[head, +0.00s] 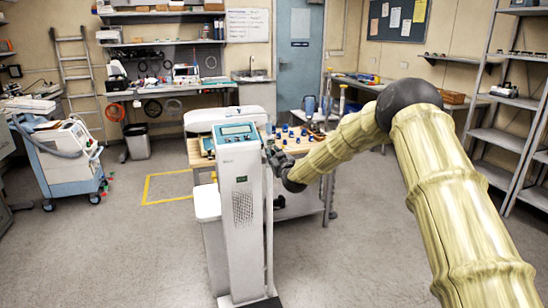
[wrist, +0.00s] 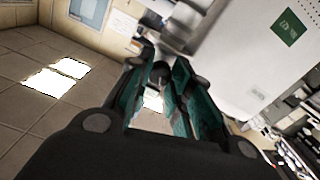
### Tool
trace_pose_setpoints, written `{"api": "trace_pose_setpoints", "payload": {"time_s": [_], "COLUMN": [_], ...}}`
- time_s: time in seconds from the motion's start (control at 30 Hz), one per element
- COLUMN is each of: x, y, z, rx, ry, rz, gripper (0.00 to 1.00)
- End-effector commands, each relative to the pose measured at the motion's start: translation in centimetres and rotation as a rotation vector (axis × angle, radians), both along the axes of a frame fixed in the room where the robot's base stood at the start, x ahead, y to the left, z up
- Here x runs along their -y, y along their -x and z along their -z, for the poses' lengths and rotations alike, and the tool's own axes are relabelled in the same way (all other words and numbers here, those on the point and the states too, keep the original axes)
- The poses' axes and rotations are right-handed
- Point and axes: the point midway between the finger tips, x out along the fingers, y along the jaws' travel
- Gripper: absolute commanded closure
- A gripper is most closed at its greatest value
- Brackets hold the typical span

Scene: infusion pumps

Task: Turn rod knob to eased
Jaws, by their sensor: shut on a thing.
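A tall white pump unit (head: 243,215) stands upright in the middle of the head view, with a blue-green panel (head: 236,130) on top. A thin pale rod (head: 269,230) runs upright along its right side. My gripper (head: 272,155) is at the unit's upper right side, near the rod's top. In the wrist view, my gripper (wrist: 160,82) has its teal fingers shut on a small dark piece (wrist: 160,71), which looks like the rod knob. The fingers hide most of it, and its turn position cannot be told. The white housing (wrist: 245,55) fills the upper right there.
A wooden-topped bench (head: 294,143) with small blue-capped items stands just behind the unit and my gripper. A blue-white cart (head: 65,160) stands at the left. Metal shelving (head: 510,105) lines the right wall. The floor at front left is clear.

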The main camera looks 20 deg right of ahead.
Motion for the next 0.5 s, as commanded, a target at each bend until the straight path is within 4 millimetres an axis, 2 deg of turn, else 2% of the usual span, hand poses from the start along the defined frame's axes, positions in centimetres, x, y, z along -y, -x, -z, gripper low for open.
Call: {"api": "trace_pose_setpoints", "payload": {"time_s": [0.5], "x": [-0.22], "y": [-0.06], "z": [0.13], "rx": [0.019], "ry": [0.495], "rz": [-0.002], "gripper": [1.0]}}
